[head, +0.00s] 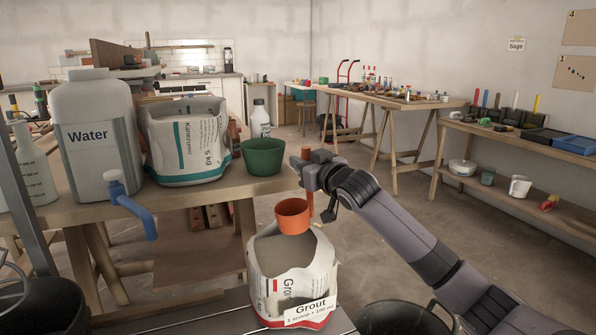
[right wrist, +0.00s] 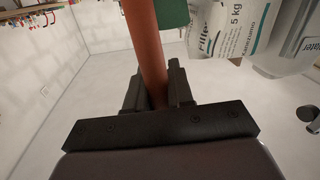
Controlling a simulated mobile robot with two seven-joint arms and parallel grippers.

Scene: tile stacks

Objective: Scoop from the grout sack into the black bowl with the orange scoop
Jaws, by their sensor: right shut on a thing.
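The orange scoop (head: 293,217) is held with its cup just above the mouth of the grout sack (head: 319,272); I cannot tell whether they touch. The cup's visible inside is orange, with no grout seen in it. My right gripper (head: 312,177) is shut on the scoop's upright handle, which also shows between the fingers in the right wrist view (right wrist: 146,50). The sack is open, with grey grout inside and a label in front. A dark round bowl (head: 62,300), probably the black bowl, is cut off at the lower left. My left gripper is not in view.
A green bowl (head: 263,158), a filler sack (head: 185,150) and a water canister (head: 90,130) with a blue tap stand on the bench behind the sack. A black bucket-like container (head: 398,318) is at the lower right. Open floor lies beyond my right arm.

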